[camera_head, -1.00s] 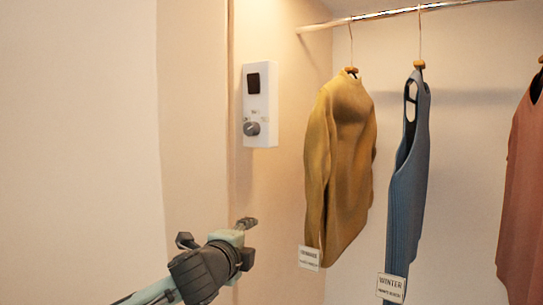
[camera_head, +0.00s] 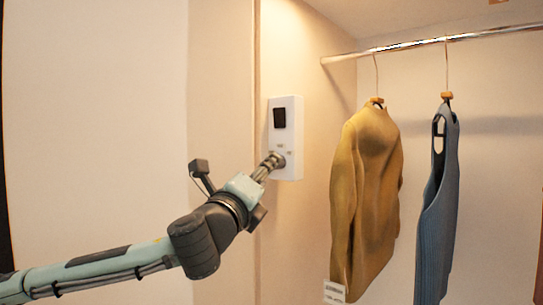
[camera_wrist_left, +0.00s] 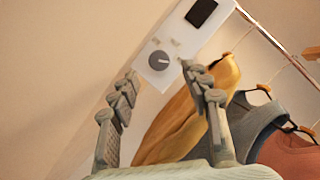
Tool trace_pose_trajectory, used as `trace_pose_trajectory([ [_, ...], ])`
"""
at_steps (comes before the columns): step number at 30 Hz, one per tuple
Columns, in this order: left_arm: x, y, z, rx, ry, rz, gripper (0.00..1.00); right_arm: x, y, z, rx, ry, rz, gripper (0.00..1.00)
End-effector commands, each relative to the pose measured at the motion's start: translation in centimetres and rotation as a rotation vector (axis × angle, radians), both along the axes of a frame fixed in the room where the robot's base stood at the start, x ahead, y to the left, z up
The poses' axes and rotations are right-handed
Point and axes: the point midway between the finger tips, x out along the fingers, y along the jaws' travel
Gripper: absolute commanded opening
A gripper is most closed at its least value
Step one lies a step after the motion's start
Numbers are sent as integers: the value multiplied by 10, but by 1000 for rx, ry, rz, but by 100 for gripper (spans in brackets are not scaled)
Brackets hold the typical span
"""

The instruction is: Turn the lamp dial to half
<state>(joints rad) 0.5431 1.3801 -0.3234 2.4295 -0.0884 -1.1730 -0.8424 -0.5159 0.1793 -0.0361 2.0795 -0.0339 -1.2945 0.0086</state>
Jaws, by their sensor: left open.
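The lamp dial (camera_wrist_left: 159,60) is a round grey knob with a light pointer mark, low on a white wall panel (camera_head: 288,110) with a black square above it. Small marks surround the dial. My left gripper (camera_head: 271,163) reaches up to the dial in the head view and partly covers it. In the left wrist view its two fingers (camera_wrist_left: 158,88) are spread apart, with the dial beyond and between their tips. I cannot tell whether the fingers touch it; the wrist view shows nothing held. My right gripper is out of view.
A mustard sweater (camera_head: 368,190) and a blue garment (camera_head: 438,205) hang from a metal rail (camera_head: 420,43) right of the panel. A coral garment (camera_wrist_left: 290,155) hangs farther right in the wrist view. The wall left of the panel is bare.

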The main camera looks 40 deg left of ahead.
Motion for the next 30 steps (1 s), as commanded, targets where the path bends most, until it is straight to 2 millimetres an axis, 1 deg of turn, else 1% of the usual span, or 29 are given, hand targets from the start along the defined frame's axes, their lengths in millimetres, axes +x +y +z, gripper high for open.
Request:
trace_pose_trajectory([
  [1,10,4,6,-9,-3,2,47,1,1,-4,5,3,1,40],
  [3,21,6,8,-8,-3,1,47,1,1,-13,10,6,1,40],
  [7,34,10,10,-6,-3,1,47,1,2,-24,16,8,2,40],
  [12,41,12,11,-3,-2,1,47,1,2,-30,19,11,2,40],
  [19,42,12,10,-3,-2,1,47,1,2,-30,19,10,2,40],
  [20,42,12,10,-3,-2,1,45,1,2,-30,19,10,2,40],
  [30,42,12,10,-3,-2,1,3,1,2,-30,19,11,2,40],
])
